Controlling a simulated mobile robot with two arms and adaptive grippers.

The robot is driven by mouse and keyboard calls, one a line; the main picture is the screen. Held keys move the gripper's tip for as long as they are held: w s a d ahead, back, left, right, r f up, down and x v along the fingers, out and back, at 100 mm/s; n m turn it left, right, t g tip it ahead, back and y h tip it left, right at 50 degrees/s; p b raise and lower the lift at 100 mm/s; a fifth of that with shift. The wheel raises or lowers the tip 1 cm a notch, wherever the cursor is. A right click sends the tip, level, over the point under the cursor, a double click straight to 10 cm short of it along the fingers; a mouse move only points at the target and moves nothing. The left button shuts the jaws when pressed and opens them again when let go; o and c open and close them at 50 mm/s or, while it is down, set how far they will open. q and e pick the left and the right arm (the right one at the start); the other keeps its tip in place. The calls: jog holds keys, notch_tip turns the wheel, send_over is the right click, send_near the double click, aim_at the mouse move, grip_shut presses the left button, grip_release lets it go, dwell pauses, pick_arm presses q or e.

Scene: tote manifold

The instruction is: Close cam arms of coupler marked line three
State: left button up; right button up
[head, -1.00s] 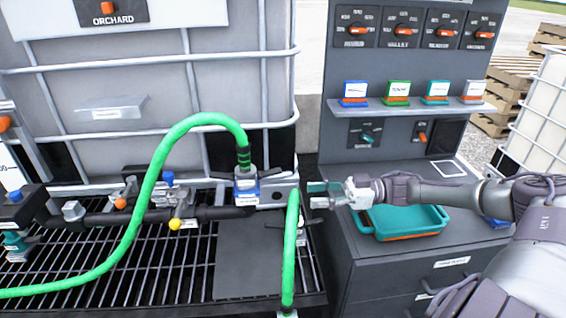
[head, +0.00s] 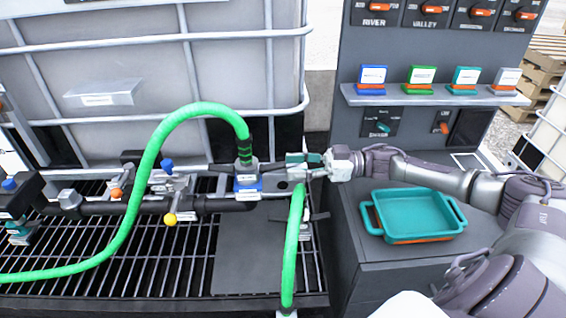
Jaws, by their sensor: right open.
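A silver coupler (head: 246,175) on a blue base joins the end of the green hose (head: 150,160) to the dark manifold pipe (head: 110,216). Its label is too small to read. A dark cam arm (head: 222,167) sticks out to its left, roughly level. On its right side the cam arm is partly hidden near my gripper. My right gripper (head: 299,166) is open, with teal finger pads, just right of the coupler. I cannot tell whether it touches the arm. My left gripper is not in view.
A second green hose (head: 292,245) rises just below my right gripper. A yellow-knobbed valve (head: 170,218) sits on the pipe at left. A teal tray (head: 415,213) lies on the grey cabinet (head: 375,262) at right. A caged tank (head: 215,75) stands behind.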

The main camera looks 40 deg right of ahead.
aim_at(283, 163)
jog(key=shift+x, duration=1.7)
jog(key=shift+r+p, duration=0.1)
jog(key=shift+p, duration=0.25)
grip_shut()
